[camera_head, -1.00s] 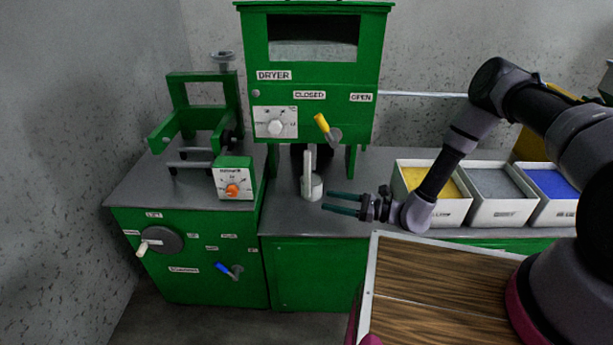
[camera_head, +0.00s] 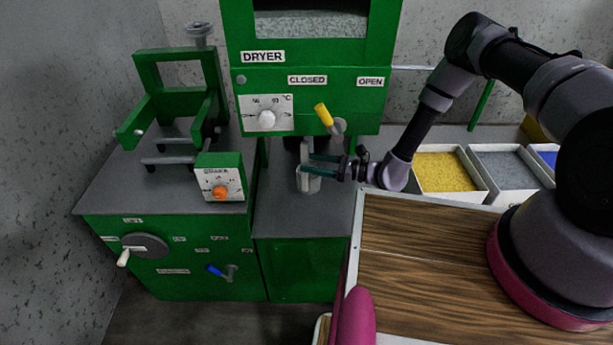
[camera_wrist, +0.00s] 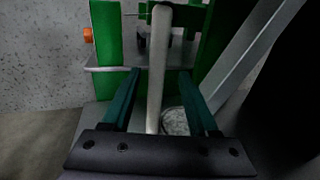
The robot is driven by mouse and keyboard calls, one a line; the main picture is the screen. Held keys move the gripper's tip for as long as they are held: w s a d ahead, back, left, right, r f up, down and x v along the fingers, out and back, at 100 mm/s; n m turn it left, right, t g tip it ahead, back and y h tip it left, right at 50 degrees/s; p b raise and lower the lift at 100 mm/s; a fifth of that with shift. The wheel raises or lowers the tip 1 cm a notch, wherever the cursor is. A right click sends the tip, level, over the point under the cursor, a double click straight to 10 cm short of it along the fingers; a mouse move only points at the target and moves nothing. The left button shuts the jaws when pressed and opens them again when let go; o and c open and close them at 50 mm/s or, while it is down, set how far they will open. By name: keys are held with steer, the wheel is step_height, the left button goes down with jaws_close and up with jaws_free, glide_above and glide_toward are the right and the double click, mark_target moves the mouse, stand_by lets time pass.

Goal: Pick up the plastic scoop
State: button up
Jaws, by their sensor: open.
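The plastic scoop (camera_head: 310,185) is pale grey-white, with a round cup and an upright handle. It stands on the grey counter below the dryer. My gripper (camera_head: 306,165) reaches in from the right at the height of the scoop's handle, its teal fingers partly covering it. In the wrist view, the scoop's handle (camera_wrist: 156,85) runs between the two open fingers of my gripper (camera_wrist: 160,73). Gaps show on both sides of the handle, and the cup is partly hidden behind the right finger.
The green dryer (camera_head: 300,100) with a yellow lever (camera_head: 324,115) hangs just above the scoop. A green machine (camera_head: 170,190) stands to the left. White bins (camera_head: 480,185) with yellow, grey and blue contents sit to the right. A wooden top (camera_head: 430,260) is in front.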

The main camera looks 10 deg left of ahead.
mark_target(301, 162)
steer(key=a, duration=0.5)
steer(key=shift+s, duration=0.1)
jaws_close()
steer(key=shift+r, duration=0.1)
